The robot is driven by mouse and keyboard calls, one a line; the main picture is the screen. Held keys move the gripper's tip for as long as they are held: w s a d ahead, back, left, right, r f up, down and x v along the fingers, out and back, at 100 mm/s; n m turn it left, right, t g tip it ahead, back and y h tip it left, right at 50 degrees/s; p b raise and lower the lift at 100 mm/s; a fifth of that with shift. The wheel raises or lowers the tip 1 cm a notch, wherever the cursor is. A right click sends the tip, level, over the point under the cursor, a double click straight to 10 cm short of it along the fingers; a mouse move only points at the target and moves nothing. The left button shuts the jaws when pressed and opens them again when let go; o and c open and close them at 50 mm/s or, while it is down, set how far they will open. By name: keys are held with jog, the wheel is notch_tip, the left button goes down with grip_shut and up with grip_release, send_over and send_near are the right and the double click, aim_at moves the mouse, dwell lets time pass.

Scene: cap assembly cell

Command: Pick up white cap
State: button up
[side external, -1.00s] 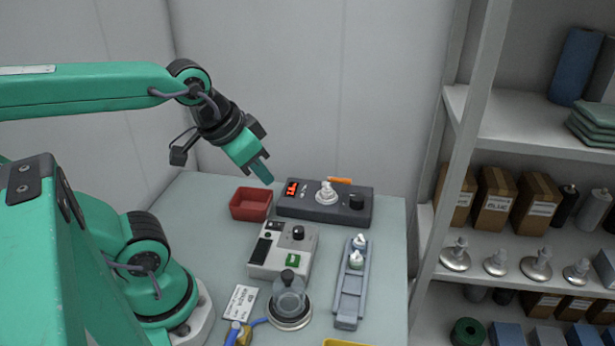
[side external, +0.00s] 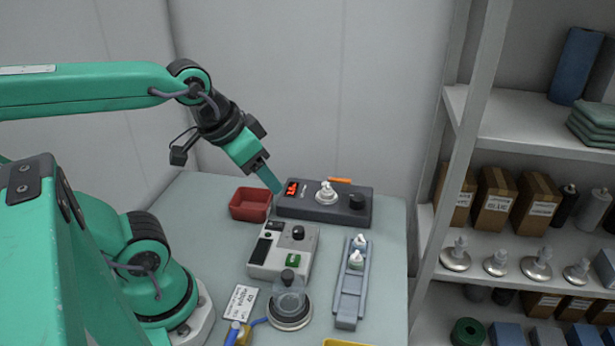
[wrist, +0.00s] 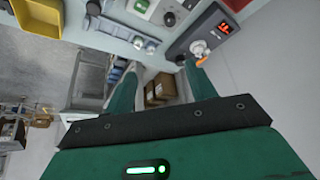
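Two small white caps stand in a grey-blue rail (side external: 350,302) on the table: a nearer white cap (side external: 356,261) and a farther one (side external: 360,242). The rail end with small pale pieces (wrist: 150,47) also shows in the wrist view. Another white, nozzle-like piece (side external: 326,192) sits on the dark device with a red display (side external: 345,208). My gripper (side external: 270,181) hangs above the table's back left, left of the dark device and well away from the rail. In the wrist view my gripper (wrist: 161,70) has its green fingers wide apart with nothing between them.
A red bin (side external: 250,205) stands behind a light control box (side external: 284,250). A shelf unit (side external: 462,130) rises at the right. Bare table lies right of the rail.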

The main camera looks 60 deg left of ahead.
dwell(0.3)
jog(key=n+g, duration=0.3)
jog(key=g, duration=0.2)
send_over(328, 184)
notch_tip(328, 184, down, 10)
jog(key=shift+s+f, duration=0.15)
jog(key=shift+f, duration=0.1)
jog(key=shift+w+a+f+g, duration=0.2)
jog(key=shift+w+f+g, duration=0.1)
jog(key=shift+f, duration=1.45)
jog(key=shift+f, duration=2.6)
